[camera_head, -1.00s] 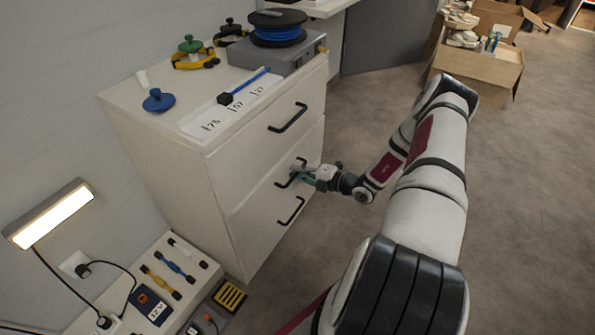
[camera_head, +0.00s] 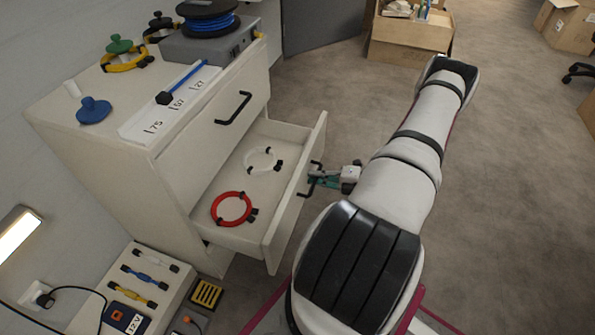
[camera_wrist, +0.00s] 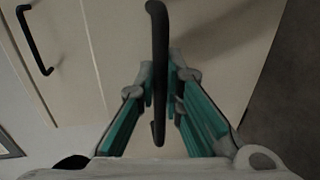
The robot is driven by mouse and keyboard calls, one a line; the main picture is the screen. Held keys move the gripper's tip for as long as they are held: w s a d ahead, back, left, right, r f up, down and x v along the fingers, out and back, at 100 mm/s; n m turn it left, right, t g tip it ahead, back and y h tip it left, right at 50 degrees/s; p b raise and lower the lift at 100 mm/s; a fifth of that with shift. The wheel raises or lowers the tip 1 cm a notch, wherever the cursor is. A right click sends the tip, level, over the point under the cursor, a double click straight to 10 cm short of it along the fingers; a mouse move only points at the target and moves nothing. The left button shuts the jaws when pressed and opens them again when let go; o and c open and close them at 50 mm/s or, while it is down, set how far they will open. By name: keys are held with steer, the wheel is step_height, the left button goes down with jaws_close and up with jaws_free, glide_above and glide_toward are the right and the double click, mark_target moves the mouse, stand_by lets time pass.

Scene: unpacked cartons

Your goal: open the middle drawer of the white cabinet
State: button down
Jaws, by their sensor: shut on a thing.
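The white cabinet (camera_head: 130,170) stands at the left in the head view. Its middle drawer (camera_head: 291,205) is pulled well out and shows its inside. A red cable ring (camera_head: 217,209) and a white cable ring (camera_head: 250,162) lie on the drawer floor. My gripper (camera_head: 316,178) is at the front of this drawer, shut on its black handle (camera_head: 303,193). In the wrist view the teal fingers of my gripper (camera_wrist: 161,85) close on both sides of the handle (camera_wrist: 159,30). The top drawer, with its black handle (camera_head: 234,108), is closed. The bottom drawer is mostly hidden.
On the cabinet top are a grey box (camera_head: 205,48) with a blue cable spool (camera_head: 208,20), a numbered board (camera_head: 150,125) and a blue knob (camera_head: 93,109). A low white bench (camera_head: 120,285) stands front left. Cartons (camera_head: 410,38) stand at the back.

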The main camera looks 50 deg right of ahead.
steer(key=shift+f+v, duration=0.2)
steer(key=shift+v, duration=0.75)
steer(key=shift+f+v, duration=0.2)
steer(key=shift+v, duration=0.7)
steer(key=shift+s, duration=0.1)
steer(key=c, duration=1.7)
jaws_free()
steer(key=v, duration=1.2)
